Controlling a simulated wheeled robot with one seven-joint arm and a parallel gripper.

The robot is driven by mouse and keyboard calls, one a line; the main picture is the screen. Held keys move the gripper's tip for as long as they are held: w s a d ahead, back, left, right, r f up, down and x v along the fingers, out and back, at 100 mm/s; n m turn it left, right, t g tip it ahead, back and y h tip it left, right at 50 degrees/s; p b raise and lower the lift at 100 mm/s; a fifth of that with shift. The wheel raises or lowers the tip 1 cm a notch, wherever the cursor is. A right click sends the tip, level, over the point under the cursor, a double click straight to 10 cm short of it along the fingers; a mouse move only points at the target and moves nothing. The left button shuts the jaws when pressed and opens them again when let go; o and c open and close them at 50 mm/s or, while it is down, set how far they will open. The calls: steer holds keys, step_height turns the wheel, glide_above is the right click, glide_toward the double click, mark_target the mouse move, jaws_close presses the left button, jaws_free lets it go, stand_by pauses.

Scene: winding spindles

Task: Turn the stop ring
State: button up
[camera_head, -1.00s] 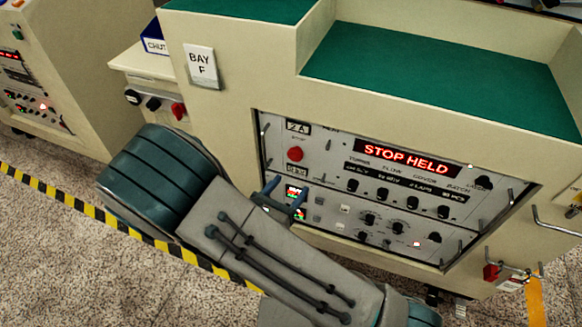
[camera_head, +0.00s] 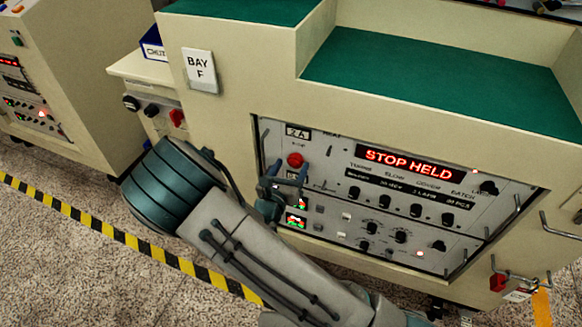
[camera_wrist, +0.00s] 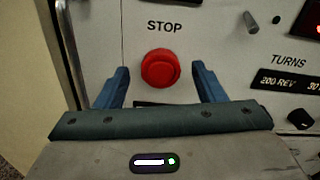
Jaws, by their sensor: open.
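The stop control is a round red button with a red ring around it (camera_wrist: 160,69), under the word STOP on the grey panel. It also shows in the head view (camera_head: 295,160), at the panel's upper left. My gripper (camera_wrist: 160,84) is open, its two blue fingers to the left and right of the red button in the wrist view. In the head view my gripper (camera_head: 286,175) is just below the button. I cannot tell whether the fingertips touch the panel. Nothing is between the fingers except the view of the button.
A lit STOP HELD display (camera_head: 408,164) is right of the button, with several black knobs below it. A metal handle (camera_wrist: 69,45) stands left of the button. Small lit screens (camera_head: 297,219) lie below. A BAY F sign (camera_head: 200,70) is above left.

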steer(key=shift+w+d, duration=0.2)
steer(key=shift+w, duration=0.4)
steer(key=c, duration=1)
